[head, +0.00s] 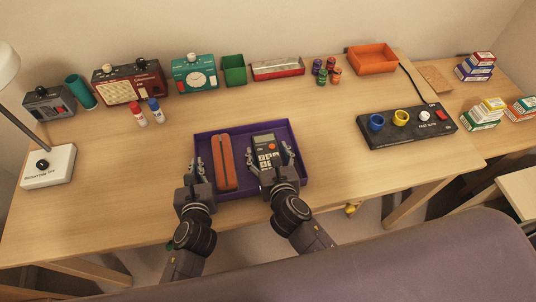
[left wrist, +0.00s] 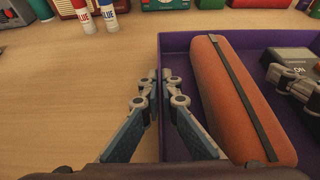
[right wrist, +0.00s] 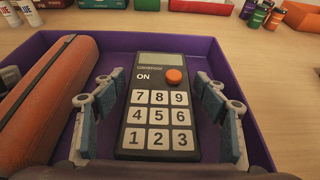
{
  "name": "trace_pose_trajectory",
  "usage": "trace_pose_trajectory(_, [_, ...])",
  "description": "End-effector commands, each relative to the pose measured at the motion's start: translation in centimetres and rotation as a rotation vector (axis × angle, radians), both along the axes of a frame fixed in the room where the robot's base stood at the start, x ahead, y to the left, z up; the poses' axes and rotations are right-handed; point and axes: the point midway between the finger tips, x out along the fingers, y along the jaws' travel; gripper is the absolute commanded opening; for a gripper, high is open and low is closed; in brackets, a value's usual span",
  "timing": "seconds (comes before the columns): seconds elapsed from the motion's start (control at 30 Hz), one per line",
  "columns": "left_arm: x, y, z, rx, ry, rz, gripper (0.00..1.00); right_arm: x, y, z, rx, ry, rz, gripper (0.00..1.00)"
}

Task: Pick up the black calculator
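The black calculator (head: 267,147) lies face up in the purple tray (head: 240,130), right of an orange-brown case with a dark band (head: 226,162). My right gripper (head: 270,158) is open, with one finger on each side of the calculator. In the right wrist view the calculator (right wrist: 160,108) lies between the fingers (right wrist: 160,82), with a gap on both sides. My left gripper (left wrist: 160,75) has its fingertips close together on the tray's left wall, one finger outside and one inside. My left gripper also shows at the tray's left edge in the head view (head: 194,160).
Glue sticks (head: 146,112) stand left of the tray. A black panel with coloured cups (head: 407,124) lies to the right. Radios, a green bin (head: 234,70) and an orange bin (head: 372,59) line the back. Table between tray and panel is clear.

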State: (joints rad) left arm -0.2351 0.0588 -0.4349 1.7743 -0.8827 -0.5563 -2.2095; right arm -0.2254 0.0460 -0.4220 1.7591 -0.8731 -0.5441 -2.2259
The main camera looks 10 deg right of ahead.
Motion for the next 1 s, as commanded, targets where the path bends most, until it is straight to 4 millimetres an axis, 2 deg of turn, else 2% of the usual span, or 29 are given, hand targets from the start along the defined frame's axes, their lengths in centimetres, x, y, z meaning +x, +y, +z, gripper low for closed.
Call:
trace_pose_trajectory(0.03, [0.0,0.0,0.0,0.000,-0.001,0.000,0.00,0.0,0.0,0.0,0.000,0.000,0.000,0.58])
trace_pose_trajectory(0.33, [0.0,0.0,0.0,0.000,-0.001,0.000,0.00,0.0,0.0,0.0,-0.001,0.000,0.000,0.25])
trace_pose_trajectory(0.57, [0.0,0.0,0.0,0.000,-0.001,0.000,0.00,0.0,0.0,0.2,-0.001,-0.002,0.001,0.25])
trace_pose_trajectory(0.67, [0.0,0.0,0.1,0.000,-0.001,0.000,0.00,0.1,0.0,1.0,-0.001,-0.006,0.001,0.25])
trace_pose_trajectory(1.0, [0.0,0.0,0.0,0.000,-0.001,0.000,0.00,0.1,0.0,6.9,0.000,-0.008,0.001,0.25])
